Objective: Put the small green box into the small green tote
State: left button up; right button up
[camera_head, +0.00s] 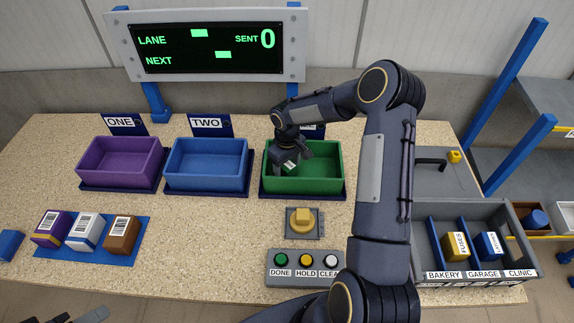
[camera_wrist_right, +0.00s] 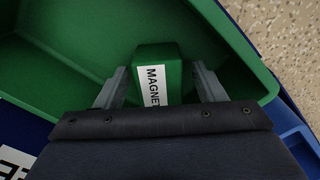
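The small green box (camera_wrist_right: 158,55) with a white label reading "MAGNE" shows in the wrist view between the fingers of my right gripper (camera_wrist_right: 160,82). A narrow gap shows on each side of it, so the fingers look open around it. In the head view the box (camera_head: 290,166) is tilted, inside the outline of the green tote (camera_head: 328,183). My right gripper (camera_head: 292,156) is over the tote's left part, pointing down. Whether the box touches the tote floor is unclear. Only the tip of my left gripper (camera_head: 88,316) shows at the bottom left.
A purple tote (camera_head: 120,180) and a blue tote (camera_head: 205,185) stand to the left. Several boxes lie on a blue mat (camera_head: 88,255). A button panel (camera_head: 290,282) and a yellow knob (camera_head: 302,220) are in front. A grey divided bin (camera_head: 425,235) is at right.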

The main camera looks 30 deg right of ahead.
aim_at(287, 165)
jog(key=shift+r+p, duration=0.3)
jog(key=s+a+r+t, duration=0.1)
jog(key=s+r, duration=0.2)
jog(key=r, duration=0.6)
jog(key=s+r, duration=0.2)
jog(key=r, duration=0.7)
jog(key=s+a+r+m+t+y, duration=0.2)
jog(key=s+a, duration=0.2)
jog(key=s, duration=0.8)
jog(key=s+a+r+m+t+y, duration=0.1)
jog(key=s+a, duration=0.4)
jog(key=s, duration=0.7)
notch_tip(287, 165, up, 2)
jog(key=shift+a+m+t+y, duration=0.3)
jog(key=shift+m+t+y, duration=0.1)
jog(key=shift+m+t, duration=0.35)
